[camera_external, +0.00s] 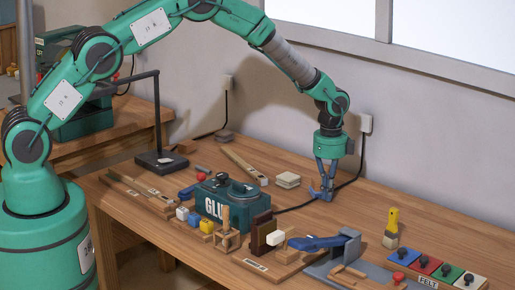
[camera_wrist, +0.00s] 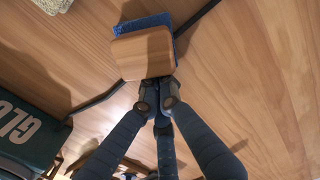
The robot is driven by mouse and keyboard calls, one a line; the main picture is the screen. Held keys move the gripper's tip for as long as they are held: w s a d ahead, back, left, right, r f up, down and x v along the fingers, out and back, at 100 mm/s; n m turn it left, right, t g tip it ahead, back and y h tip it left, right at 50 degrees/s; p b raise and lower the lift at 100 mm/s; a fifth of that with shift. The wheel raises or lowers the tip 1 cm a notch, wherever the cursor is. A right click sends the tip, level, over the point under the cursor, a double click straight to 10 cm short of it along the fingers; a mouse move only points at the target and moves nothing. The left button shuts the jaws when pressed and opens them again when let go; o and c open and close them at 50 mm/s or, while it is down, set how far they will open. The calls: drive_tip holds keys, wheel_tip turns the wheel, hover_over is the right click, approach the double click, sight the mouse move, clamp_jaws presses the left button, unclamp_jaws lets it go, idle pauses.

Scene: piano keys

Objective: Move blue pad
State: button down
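A wooden block with a blue, fabric-like pad (camera_wrist: 146,21) along its far edge shows in the wrist view. My gripper (camera_wrist: 158,97) has its fingertips close together at the near edge of the wooden block (camera_wrist: 142,54) and appears shut on it. In the external view my gripper (camera_external: 324,192) points down low over the middle of the table, with a small blue patch at its tips. The block is hard to make out there.
The teal GLUE box (camera_external: 232,200) stands left of my gripper, with a dark cable (camera_external: 298,207) running past. Red (camera_external: 424,265), green (camera_external: 446,271) and white squares lie beside the blue square. A yellow-handled brush (camera_external: 391,226) stands at right. The table behind it is bare.

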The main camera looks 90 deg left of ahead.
sight(339, 205)
idle(0.4)
drive_tip(key=shift+w+d, duration=0.65)
drive_tip(key=shift+w, duration=0.05)
drive_tip(key=shift+w+d, duration=0.85)
drive_tip(key=shift+d, duration=0.05)
wheel_tip(339, 205, up, 10)
drive_tip(key=p, duration=0.1)
drive_tip(key=shift+s+a+p, duration=0.15)
drive_tip(key=shift+p, duration=0.15)
drive_tip(key=w+a+r+n+p, duration=0.1)
drive_tip(key=w+a+n+p, duration=0.3)
drive_tip(key=a+n+p, duration=0.6)
drive_tip(key=n, duration=0.2)
drive_tip(key=shift+a+r+n, duration=0.15)
drive_tip(key=shift+r+n, duration=0.15)
drive_tip(key=shift+n, duration=0.1)
